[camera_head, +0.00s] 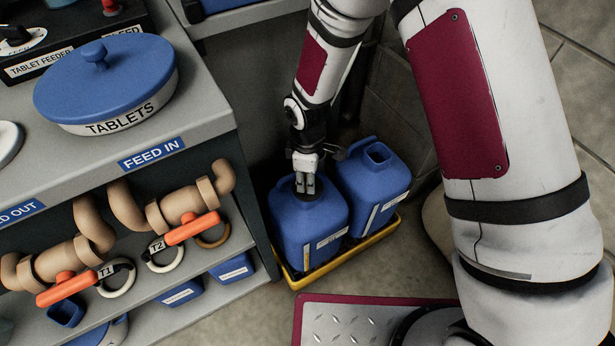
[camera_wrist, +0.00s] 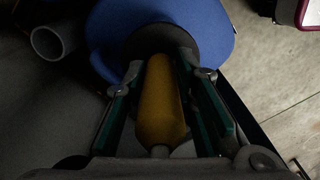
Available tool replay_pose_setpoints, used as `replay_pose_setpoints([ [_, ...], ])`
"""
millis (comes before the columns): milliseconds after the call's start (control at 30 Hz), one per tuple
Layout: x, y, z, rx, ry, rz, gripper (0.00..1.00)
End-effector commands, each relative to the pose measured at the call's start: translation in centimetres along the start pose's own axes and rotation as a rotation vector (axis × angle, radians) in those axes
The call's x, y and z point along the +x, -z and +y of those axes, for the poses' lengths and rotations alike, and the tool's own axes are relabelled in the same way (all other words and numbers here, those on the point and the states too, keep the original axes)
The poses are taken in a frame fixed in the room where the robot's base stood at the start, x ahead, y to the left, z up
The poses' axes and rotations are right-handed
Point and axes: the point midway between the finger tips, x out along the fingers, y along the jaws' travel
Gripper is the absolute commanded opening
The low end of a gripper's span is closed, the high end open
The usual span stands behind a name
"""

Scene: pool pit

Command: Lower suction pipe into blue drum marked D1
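Two blue drums stand side by side in a yellow-rimmed tray (camera_head: 350,252). The nearer left drum (camera_head: 305,232) has a white label too small to read; the right drum (camera_head: 372,178) has an open square neck. I cannot tell which is D1. My gripper (camera_head: 305,184) points down right over the left drum's top. In the wrist view its green-padded fingers (camera_wrist: 160,68) close in on both sides of an ochre cylindrical grip (camera_wrist: 162,100), apparently the suction pipe's. A dark round collar (camera_wrist: 165,42) lies beyond it against the blue drum top (camera_wrist: 222,35). The pipe's lower end is hidden.
A grey bench (camera_head: 205,125) with a blue-lidded tablets tub (camera_head: 105,85) stands close at left. Tan pipes (camera_head: 185,205) with orange-handled valves run under it. A wall is behind the drums. A red-edged metal plate (camera_head: 345,318) lies in front.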

Motion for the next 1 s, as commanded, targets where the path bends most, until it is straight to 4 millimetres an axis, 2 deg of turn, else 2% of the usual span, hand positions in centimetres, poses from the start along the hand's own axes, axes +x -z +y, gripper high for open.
replay_pose_setpoints([
  [33, 0.1, 0.0, 0.0, 0.000, 0.001, -0.001, 0.40],
  [67, 0.1, 0.0, 0.0, 0.000, 0.001, -0.001, 0.46],
  [467, -0.5, 0.0, 0.0, 0.000, 0.000, 0.000, 0.46],
  [567, -1.8, 0.0, 0.1, 0.001, -0.002, 0.002, 0.46],
  [1000, -10.1, 0.1, 0.1, 0.001, -0.002, 0.002, 0.46],
])
